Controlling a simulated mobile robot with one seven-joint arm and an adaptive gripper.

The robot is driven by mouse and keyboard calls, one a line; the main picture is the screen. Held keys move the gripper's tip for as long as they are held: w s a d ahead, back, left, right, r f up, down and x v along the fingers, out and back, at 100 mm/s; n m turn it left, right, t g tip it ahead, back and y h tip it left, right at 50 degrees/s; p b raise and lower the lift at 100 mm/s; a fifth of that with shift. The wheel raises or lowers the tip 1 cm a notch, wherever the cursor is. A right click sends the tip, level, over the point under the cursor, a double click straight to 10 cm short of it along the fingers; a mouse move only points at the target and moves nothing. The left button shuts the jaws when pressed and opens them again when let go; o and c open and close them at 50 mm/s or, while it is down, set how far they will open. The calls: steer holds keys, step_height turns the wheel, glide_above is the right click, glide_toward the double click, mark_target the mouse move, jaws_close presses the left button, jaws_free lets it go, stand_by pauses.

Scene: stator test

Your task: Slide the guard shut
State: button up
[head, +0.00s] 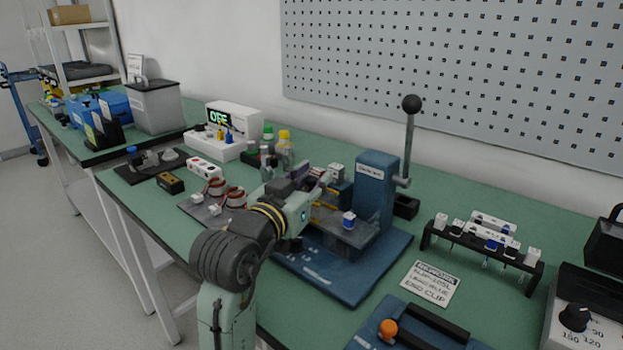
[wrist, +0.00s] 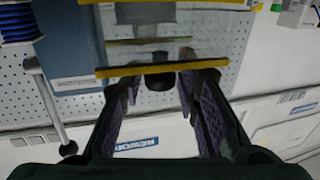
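The blue press fixture (head: 376,190) stands on the green bench, with an upright lever on its right side. The guard shows in the wrist view as a clear panel with a yellow edge bar (wrist: 108,72) and a dark knob (wrist: 159,82). Yellow guard edging (head: 325,206) also shows in the head view, partly hidden by my arm. My gripper (wrist: 160,95) is open at the guard, with the knob between its purple fingers and visible gaps beside it. In the head view my gripper (head: 300,175) is left of the press column. How far the guard stands open is unclear.
The lever's black ball (head: 411,104) rises high at the press's right. A rack of connectors (head: 480,250) and a printed card (head: 430,284) lie to the right. Wound stators (head: 230,198) and bottles (head: 284,150) stand left of and behind my arm.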

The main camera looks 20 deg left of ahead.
jaws_close()
stand_by(0.4)
